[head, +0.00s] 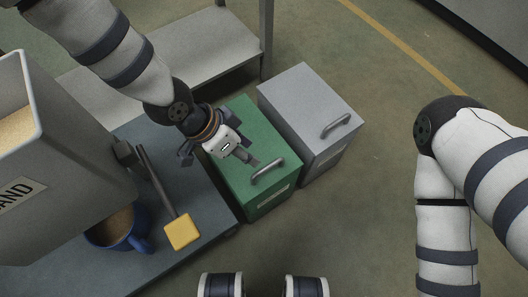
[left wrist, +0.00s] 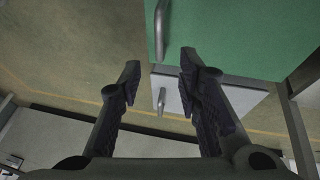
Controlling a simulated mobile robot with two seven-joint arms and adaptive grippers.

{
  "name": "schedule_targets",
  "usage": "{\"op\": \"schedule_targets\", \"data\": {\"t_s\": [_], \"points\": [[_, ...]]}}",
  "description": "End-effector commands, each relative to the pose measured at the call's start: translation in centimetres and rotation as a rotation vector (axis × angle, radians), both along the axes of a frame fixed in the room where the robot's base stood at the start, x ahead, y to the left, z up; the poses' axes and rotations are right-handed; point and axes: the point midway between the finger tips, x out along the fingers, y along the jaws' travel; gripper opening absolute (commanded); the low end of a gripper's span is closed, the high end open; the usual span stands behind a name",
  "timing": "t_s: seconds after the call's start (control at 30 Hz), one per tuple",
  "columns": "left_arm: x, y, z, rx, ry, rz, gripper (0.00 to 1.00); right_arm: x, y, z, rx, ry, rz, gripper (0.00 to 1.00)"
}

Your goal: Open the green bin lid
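The green bin (head: 262,191) stands on the floor at the middle of the head view, with its flat lid (head: 244,116) lying shut. A grey bar handle (head: 268,172) is fixed on the lid near its front edge. My left gripper (head: 218,157) is over the lid's left part, close to the handle. In the left wrist view the green lid (left wrist: 230,35) and its handle (left wrist: 159,32) show beyond my open, empty left fingers (left wrist: 160,72). The handle lines up with the gap and appears apart from the fingers. My right gripper is out of view.
A grey bin (head: 306,103) with a similar handle (head: 336,125) stands right beside the green one. Floor at right is clear.

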Motion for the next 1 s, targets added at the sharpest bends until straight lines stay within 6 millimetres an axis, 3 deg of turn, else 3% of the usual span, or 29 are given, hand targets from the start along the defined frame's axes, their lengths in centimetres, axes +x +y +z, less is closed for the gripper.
{"op": "schedule_targets", "data": {"t_s": [0.03,0.2,0.4,0.73,0.87,1.0], "points": [[-0.1,-0.6,-1.6,0.002,0.005,-0.003,0.32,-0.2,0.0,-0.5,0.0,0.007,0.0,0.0],[0.3,-2.4,-5.6,0.001,0.006,0.0,0.32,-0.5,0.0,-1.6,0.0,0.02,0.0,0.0],[0.6,-3.7,-8.3,0.0,0.004,0.002,0.32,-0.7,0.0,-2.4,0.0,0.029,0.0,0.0],[0.7,-3.9,-8.6,0.001,0.002,0.003,0.32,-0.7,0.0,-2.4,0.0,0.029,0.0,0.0],[0.7,-3.9,-8.6,0.001,0.002,0.003,0.02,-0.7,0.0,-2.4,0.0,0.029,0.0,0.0],[0.7,-3.9,-8.6,0.001,0.002,0.003,0.0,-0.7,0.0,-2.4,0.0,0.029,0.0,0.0]]}}
